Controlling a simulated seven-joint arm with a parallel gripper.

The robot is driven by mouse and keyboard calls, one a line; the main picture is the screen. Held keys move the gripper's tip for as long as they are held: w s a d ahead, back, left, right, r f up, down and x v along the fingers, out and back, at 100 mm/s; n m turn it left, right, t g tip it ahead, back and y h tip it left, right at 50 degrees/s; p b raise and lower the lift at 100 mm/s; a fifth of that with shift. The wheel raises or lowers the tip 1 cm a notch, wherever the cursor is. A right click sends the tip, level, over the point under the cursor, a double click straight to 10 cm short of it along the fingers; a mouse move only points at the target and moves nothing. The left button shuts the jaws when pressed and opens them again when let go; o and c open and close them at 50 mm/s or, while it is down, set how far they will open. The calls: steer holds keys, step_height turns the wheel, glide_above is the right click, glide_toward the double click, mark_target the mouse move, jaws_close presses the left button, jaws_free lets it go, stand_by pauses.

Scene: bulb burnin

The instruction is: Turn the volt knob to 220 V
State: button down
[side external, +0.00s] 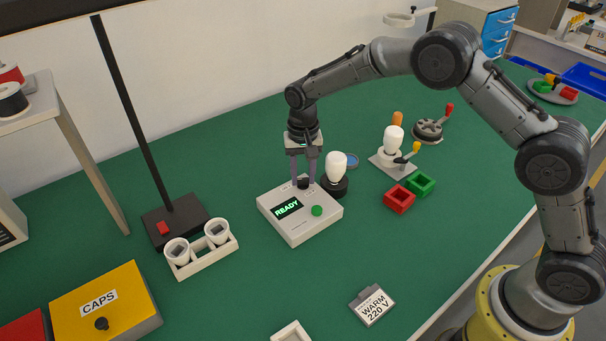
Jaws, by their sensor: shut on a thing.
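The volt knob (303,183) is a small dark knob at the back of a white control box (304,231). The box's screen (287,208) reads READY, and a green button (317,211) sits on its top. My gripper (303,179) points straight down over the back of the box, its fingers shut on the knob. The knob's pointer and scale marks are too small or hidden to read. A sign (372,305) on the mat reads WARM 220 V.
A white bulb (336,167) stands in a dark socket just right of my gripper. Another bulb (393,138) stands on a fixture behind. Red (388,199) and green (431,184) square holders are at right. A rack with white cups (201,263) is at left. The front-centre mat is mostly clear.

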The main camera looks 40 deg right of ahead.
mark_target(303, 179)
steer(key=shift+r, duration=0.1)
stand_by(0.3)
steer(key=c, duration=0.5)
jaws_free()
step_height(303, 179, up, 14)
steer(key=shift+f, duration=0.1)
